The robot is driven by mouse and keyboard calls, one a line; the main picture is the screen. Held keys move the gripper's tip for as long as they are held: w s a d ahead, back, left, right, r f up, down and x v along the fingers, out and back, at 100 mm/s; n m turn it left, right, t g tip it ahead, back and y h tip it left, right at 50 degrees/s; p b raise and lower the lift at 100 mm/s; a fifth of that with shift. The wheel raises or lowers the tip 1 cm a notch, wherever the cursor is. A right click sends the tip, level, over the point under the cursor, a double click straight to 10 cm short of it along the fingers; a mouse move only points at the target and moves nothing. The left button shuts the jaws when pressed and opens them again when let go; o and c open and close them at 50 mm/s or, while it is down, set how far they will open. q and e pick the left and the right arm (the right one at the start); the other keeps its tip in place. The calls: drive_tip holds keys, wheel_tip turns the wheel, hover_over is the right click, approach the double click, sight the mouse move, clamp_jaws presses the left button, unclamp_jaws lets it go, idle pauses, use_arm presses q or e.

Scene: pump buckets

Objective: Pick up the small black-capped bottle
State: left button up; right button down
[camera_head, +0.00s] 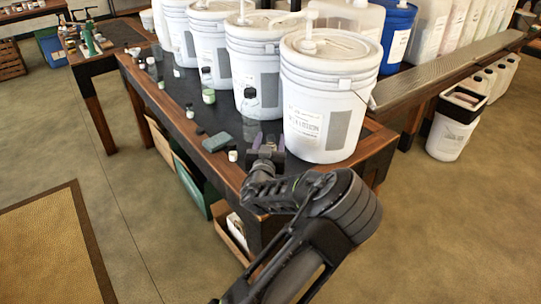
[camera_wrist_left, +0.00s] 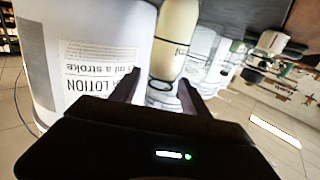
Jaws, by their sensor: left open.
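Several bottles with black caps stand on the dark tabletop. A clear one (camera_head: 249,104) is just beyond my left gripper (camera_head: 266,152), and a greenish one (camera_head: 208,87) is farther back. I cannot tell which one the task means. My left gripper is open at the table's near end, in front of the large white bucket. In the left wrist view, which is upside down, a pale cream bottle (camera_wrist_left: 176,42) shows beyond and between the fingertips (camera_wrist_left: 160,92). My right gripper is not in view.
The large white lotion bucket (camera_head: 323,100) stands close to the right of my left gripper. More white buckets (camera_head: 253,62) line the table behind. A dark green block (camera_head: 217,142) and a tiny white-capped jar (camera_head: 233,156) lie to the left near the wooden edge.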

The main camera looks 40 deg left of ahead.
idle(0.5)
use_arm(q)
clamp_jaws()
idle(0.4)
idle(0.9)
